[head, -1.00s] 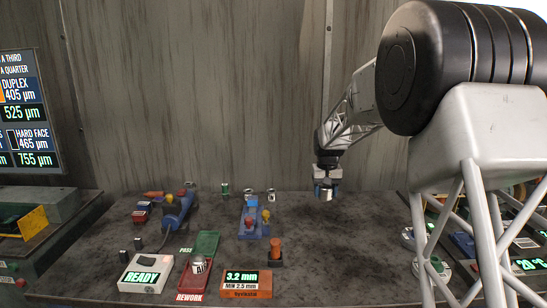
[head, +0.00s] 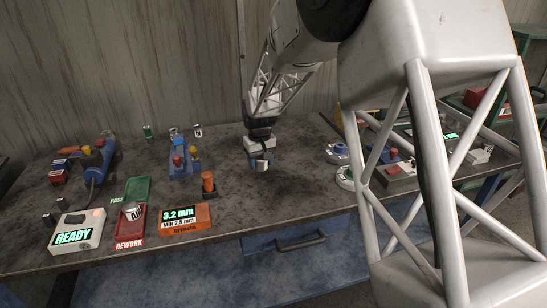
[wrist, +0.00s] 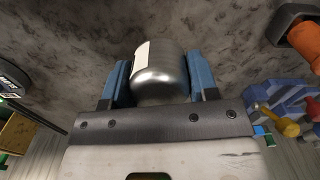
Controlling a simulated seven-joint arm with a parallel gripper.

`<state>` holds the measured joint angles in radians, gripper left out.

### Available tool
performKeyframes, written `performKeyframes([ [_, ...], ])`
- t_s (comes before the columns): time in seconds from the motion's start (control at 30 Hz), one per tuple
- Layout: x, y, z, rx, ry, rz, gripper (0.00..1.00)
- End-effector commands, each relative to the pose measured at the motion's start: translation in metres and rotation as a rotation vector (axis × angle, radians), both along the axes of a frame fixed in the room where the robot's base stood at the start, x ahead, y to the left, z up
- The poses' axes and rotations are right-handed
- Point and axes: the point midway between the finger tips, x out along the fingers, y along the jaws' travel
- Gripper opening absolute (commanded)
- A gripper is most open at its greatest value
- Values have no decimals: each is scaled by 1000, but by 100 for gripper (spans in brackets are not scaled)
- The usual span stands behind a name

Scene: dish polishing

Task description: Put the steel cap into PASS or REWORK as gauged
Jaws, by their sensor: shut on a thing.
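My gripper (head: 262,158) is shut on a steel cap (head: 261,166), above the bare right-middle part of the bench. In the wrist view the steel cap (wrist: 160,75) shows as a shiny rounded cylinder with a pale label strip, between the blue fingers of my gripper (wrist: 157,78). The green PASS tray (head: 137,188) lies to the left and looks empty. The red REWORK tray (head: 129,234) lies in front of it and holds another labelled cap (head: 132,210). An orange gauge display (head: 184,220) reads 3.2 mm, MIN 2.5 mm.
A white box (head: 77,234) reads READY. An orange-topped post (head: 208,182) stands between my gripper and the trays. A blue fixture (head: 184,164) and small cans (head: 198,131) stand behind. Bench space below my gripper is clear.

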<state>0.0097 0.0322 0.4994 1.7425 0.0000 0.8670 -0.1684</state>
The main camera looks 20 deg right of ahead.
Motion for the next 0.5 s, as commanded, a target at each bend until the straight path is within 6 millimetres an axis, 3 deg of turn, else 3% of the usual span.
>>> performKeyframes([
  [0.2,-27,-1,-20,0,2,31,25],
  [0.5,-32,-1,-23,0,0,37,25],
])
